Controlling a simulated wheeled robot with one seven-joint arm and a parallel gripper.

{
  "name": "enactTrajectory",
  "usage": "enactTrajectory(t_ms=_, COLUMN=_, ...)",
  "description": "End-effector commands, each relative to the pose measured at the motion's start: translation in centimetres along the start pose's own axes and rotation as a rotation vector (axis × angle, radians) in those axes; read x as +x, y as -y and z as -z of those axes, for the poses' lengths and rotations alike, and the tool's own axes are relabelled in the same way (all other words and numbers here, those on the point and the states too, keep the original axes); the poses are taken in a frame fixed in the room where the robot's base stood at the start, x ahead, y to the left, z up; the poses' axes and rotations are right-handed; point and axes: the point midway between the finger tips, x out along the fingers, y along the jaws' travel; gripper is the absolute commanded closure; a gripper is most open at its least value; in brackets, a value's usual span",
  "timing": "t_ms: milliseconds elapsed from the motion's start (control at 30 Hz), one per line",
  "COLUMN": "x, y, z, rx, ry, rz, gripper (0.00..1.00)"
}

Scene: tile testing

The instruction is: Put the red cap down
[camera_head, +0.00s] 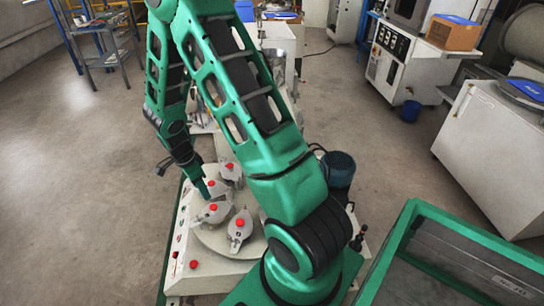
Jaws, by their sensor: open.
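Several small red caps show on the white machine's round plate (207,237) in the head view. One red cap (240,222) sits on a grey holder (238,234) at the right of the plate. Another red cap (213,207) is just below the tip of my gripper (206,194), on a grey holder (212,217). A further red cap (229,166) is behind, to the right. I cannot tell which cap the task means. My gripper is open and points down over the plate. Its fingers are small here, and I cannot tell whether it touches a cap.
A red button (193,264) is on the machine's front panel. My green arm hides part of the plate's right side. A green-rimmed tray (400,235) stands at the lower right. Floor at the left is clear. A blue metal stand (105,50) is at the back left.

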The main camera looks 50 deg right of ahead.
Motion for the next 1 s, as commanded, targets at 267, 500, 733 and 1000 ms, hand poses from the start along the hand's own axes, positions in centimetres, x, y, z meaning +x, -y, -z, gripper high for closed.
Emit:
enactTrajectory(t_ms=267, x=-7.9, y=-2.8, z=5.5, rx=-0.231, ry=-0.025, rz=-0.005, gripper=0.53)
enactTrajectory(t_ms=500, x=-13.7, y=-6.8, z=9.2, rx=-0.429, ry=-0.021, rz=-0.017, gripper=0.53)
enactTrajectory(t_ms=733, x=-18.3, y=-11.6, z=11.9, rx=-0.618, ry=0.004, rz=-0.021, gripper=0.53)
enactTrajectory(t_ms=1000, x=-22.4, y=-17.9, z=13.8, rx=-0.847, ry=0.057, rz=-0.003, gripper=0.53)
